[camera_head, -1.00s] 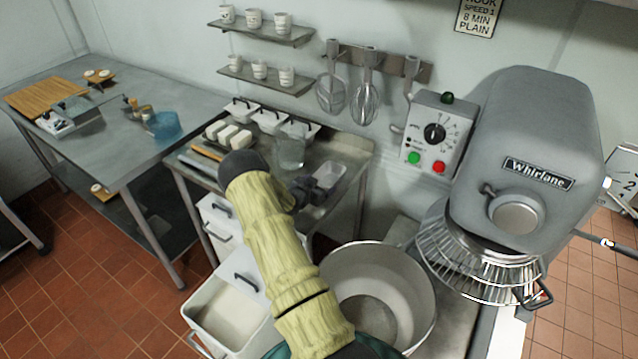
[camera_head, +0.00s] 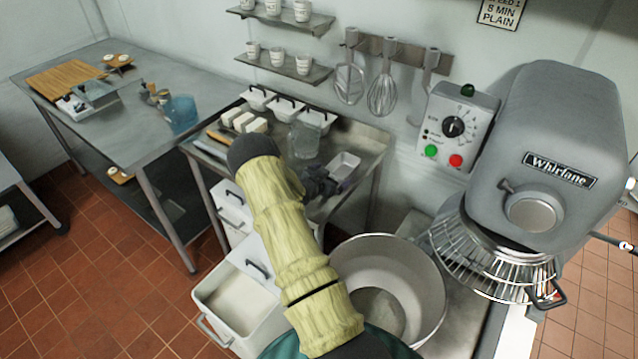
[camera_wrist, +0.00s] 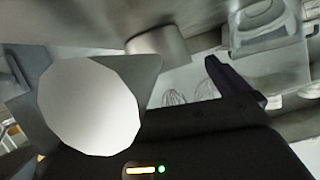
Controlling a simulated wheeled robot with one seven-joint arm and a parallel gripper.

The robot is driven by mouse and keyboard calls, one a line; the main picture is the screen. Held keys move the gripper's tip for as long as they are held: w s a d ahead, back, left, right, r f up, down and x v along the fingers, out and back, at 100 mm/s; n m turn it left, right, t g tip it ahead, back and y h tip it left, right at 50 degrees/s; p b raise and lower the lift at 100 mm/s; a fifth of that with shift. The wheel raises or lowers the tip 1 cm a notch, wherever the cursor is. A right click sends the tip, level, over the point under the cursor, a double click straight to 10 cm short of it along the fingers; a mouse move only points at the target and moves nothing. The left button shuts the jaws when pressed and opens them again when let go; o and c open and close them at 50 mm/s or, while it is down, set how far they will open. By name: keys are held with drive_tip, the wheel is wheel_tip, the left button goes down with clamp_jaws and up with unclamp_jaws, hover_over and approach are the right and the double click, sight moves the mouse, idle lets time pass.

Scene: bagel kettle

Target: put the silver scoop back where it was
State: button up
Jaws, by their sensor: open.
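A small silver open-topped piece (camera_head: 344,166), which looks like the scoop, lies on the steel table (camera_head: 372,150) under the wall rack. I cannot make out its handle. My gripper (camera_head: 320,184) is just in front of it and low near the table edge, partly hidden by my arm. Its jaws are open; whether they touch the silver piece cannot be told. In the wrist view one dark finger (camera_wrist: 230,88) shows. A pale round face with a grey flared side (camera_wrist: 90,105) fills the left there, too close to identify.
A clear container (camera_head: 304,140), white lidded bins (camera_head: 258,98) and white blocks (camera_head: 243,122) share the table. A large steel bowl (camera_head: 400,270) and the mixer (camera_head: 550,150) stand to the right. An open white bin (camera_head: 235,300) is below. A whisk (camera_head: 383,95) hangs above.

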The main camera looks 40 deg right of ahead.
drive_tip(key=b+v, duration=0.2)
drive_tip(key=v, duration=0.8)
drive_tip(key=shift+a, duration=0.15)
drive_tip(key=shift+w+a+r, duration=0.1)
drive_tip(key=shift+a+r, duration=0.05)
drive_tip(key=shift+a, duration=0.2)
drive_tip(key=s+a+r+n+t+y, duration=0.1)
drive_tip(key=a+r+n+y, duration=0.35)
drive_tip(key=a, duration=0.55)
drive_tip(key=s+a+r+n+t+y, duration=0.1)
drive_tip(key=s+a+r+n+y, duration=0.15)
drive_tip(key=a+y, duration=0.55)
drive_tip(key=s+a+r+n+g, duration=0.2)
drive_tip(key=s+a+r+n, duration=0.1)
drive_tip(key=s+a, duration=0.3)
drive_tip(key=s+a+r+n+g, duration=0.1)
drive_tip(key=s+a+r+n, duration=0.2)
drive_tip(key=s, duration=0.7)
drive_tip(key=a+n, duration=0.2)
drive_tip(key=a, duration=0.1)
drive_tip(key=shift+s+a+r+n+g, duration=0.3)
drive_tip(key=shift+a+r+g, duration=0.05)
drive_tip(key=shift+r+g, duration=0.05)
